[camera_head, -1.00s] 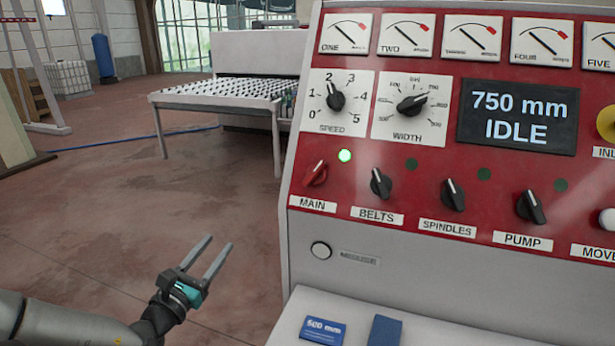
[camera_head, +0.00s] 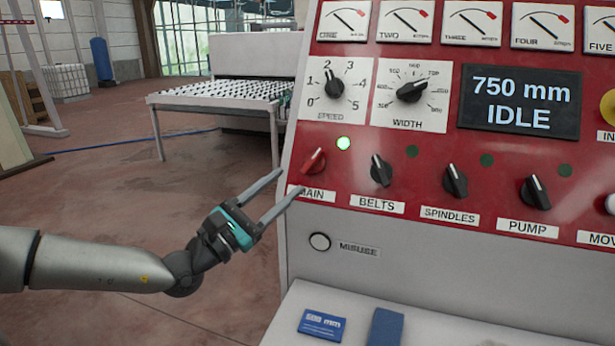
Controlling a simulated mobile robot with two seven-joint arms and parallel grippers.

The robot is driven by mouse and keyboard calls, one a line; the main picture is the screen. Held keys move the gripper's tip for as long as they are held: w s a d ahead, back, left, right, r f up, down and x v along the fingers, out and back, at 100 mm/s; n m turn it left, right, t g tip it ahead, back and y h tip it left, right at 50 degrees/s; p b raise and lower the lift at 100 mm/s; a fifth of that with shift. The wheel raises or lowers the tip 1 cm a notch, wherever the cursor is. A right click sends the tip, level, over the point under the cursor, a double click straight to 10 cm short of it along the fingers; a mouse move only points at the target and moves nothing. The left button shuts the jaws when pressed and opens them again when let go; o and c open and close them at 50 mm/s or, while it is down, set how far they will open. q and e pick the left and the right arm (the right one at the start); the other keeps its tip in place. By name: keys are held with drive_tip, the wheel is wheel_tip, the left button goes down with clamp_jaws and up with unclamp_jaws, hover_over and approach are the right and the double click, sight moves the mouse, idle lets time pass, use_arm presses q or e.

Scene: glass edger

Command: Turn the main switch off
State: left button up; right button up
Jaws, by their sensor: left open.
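The main switch (camera_head: 314,162) is a red knob above the MAIN label, on the left side of the red control panel (camera_head: 440,150). Its white pointer line tilts up and to the right. The green lamp (camera_head: 344,143) above and right of it is lit. My left gripper (camera_head: 290,183) is open and empty. Its fingertips point up and right, just below and left of the main switch, and one overlaps part of the MAIN label in the picture. I cannot tell whether it touches the panel. My right gripper is not in view.
Black knobs for belts (camera_head: 381,171), spindles (camera_head: 455,181) and pump (camera_head: 537,192) sit to the right, with dark lamps above. The display (camera_head: 520,102) reads 750 mm IDLE.

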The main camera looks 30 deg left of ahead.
sight(308, 164)
use_arm(q)
drive_tip(key=shift+b+x, duration=0.45)
drive_tip(key=shift+x, duration=3.2)
drive_tip(key=shift+a, duration=0.1)
drive_tip(key=shift+c, duration=0.3)
clamp_jaws()
